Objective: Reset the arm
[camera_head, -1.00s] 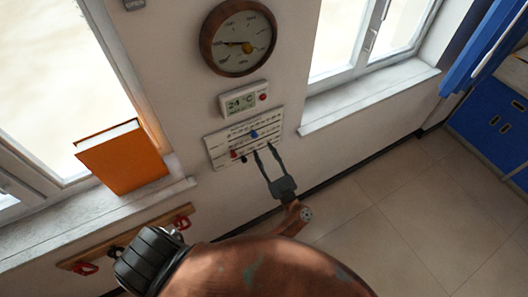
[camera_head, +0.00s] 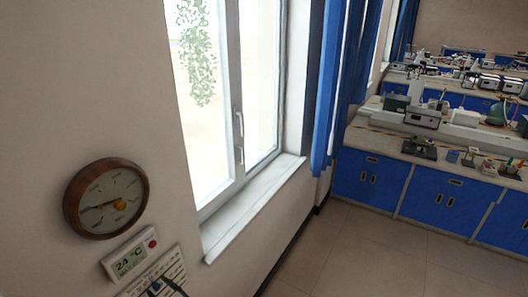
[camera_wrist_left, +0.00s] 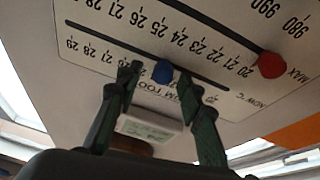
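A white scale board (camera_head: 168,268) hangs on the wall at the lower left of the head view, cut off by the bottom edge. The left wrist view shows it close up (camera_wrist_left: 100,22), with a blue slider knob (camera_wrist_left: 163,72) and a red slider knob (camera_wrist_left: 270,66). My left gripper (camera_wrist_left: 168,90) is open, its two dark green fingers apart, pointing at the board near the blue knob. Nothing is held between them. Only a bit of that gripper (camera_head: 170,287) shows at the bottom of the head view. My right gripper is not in view.
A round wooden-rimmed dial (camera_head: 106,198) and a digital thermometer (camera_head: 130,257) hang above the board. A window sill (camera_head: 255,208) juts out to the right. Blue cabinets (camera_head: 370,180) stand farther right. The tiled floor (camera_head: 345,255) between looks clear.

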